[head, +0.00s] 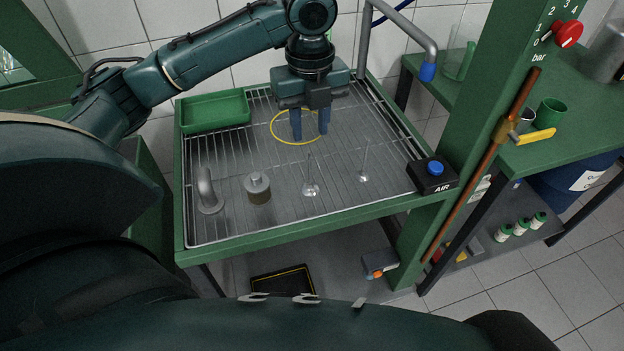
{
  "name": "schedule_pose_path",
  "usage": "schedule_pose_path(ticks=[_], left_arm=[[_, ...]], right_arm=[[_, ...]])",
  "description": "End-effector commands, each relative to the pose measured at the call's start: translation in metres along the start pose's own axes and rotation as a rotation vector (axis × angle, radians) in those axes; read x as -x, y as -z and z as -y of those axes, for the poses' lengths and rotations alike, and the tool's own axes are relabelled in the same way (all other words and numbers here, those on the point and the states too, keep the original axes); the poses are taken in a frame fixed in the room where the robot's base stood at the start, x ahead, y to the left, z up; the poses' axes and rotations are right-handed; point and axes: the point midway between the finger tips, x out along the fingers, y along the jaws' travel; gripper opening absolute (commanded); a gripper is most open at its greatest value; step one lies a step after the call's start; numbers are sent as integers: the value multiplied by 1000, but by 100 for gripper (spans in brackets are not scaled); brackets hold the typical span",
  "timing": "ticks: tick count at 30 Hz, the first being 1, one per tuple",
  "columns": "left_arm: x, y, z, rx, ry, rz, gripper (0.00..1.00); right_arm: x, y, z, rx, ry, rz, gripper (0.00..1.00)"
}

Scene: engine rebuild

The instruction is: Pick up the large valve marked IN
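Two metal valves stand head down, stem up, on the wire rack of the green-framed table (330,222). The left valve (311,188) has the wider head, and the right valve (363,175) looks smaller. No IN marking is readable on either at this size. My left gripper (310,136) is above the rack behind the two valves, pointing down. Its two blue fingers are apart with nothing between them. It is clear of both valves. My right gripper is not in view.
A yellow ring (273,133) is behind the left gripper's fingers. A green tray (213,111) is at the back left. A bent pipe (206,190) and a piston-like cylinder (258,188) stand left of the valves. A black AIR box (433,174) with a blue button sits at the right edge.

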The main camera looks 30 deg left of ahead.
Motion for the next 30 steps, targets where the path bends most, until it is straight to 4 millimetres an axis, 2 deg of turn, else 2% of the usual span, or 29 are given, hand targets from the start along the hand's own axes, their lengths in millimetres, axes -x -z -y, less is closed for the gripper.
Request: schedule_pose_path(ticks=[1, 6, 14, 21, 30], left_arm=[[-13, 0, -1, 1, -5, -3, 32], [-40, 0, 0, 3, -2, -1, 32], [-60, 0, 0, 3, 0, -1, 32], [-96, -1, -1, 3, 1, -1, 32], [-103, -1, 0, 2, 4, 0, 32]], right_arm=[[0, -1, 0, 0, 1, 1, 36], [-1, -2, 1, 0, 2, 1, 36], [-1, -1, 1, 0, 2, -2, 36], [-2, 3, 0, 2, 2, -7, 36], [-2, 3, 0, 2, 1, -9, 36]])
